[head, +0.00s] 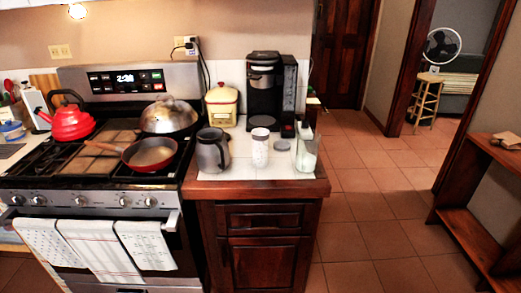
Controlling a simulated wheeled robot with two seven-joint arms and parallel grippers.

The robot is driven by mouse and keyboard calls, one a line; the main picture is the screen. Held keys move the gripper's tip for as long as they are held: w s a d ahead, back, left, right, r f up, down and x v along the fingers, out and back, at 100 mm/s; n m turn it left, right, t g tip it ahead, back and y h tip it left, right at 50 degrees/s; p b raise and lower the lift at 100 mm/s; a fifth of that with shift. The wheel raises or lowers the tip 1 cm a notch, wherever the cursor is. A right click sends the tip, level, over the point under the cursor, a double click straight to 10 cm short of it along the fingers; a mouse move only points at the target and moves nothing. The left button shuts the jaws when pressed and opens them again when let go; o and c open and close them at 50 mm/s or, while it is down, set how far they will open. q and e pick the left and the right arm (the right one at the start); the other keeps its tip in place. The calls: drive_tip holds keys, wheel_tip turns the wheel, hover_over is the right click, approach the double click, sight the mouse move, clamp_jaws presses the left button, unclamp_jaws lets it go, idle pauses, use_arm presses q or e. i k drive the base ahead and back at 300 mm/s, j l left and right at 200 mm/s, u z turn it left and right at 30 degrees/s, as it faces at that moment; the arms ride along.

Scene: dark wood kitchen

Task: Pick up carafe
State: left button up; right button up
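The carafe (212,151) is a dark grey jug with a handle on its right side. It stands upright on the white counter top (243,170), near the counter's left edge beside the stove. Its front is unobstructed. Neither of my grippers shows in the head view.
A white canister (260,148) and a glass jar (306,149) stand right of the carafe. A coffee maker (270,90) and a yellow tin (221,104) stand behind. A red pan (150,154) sits on the stove (88,200) to the left. Tiled floor (370,230) is clear on the right.

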sight(212, 147)
drive_tip(key=i+l, duration=0.3)
drive_tip(key=i, duration=0.2)
drive_tip(key=i+l+u, duration=0.1)
drive_tip(key=i+l, duration=0.15)
drive_tip(key=i, duration=0.25)
drive_tip(key=i+l, duration=0.35)
drive_tip(key=i+j+u, duration=0.05)
drive_tip(key=i, duration=0.05)
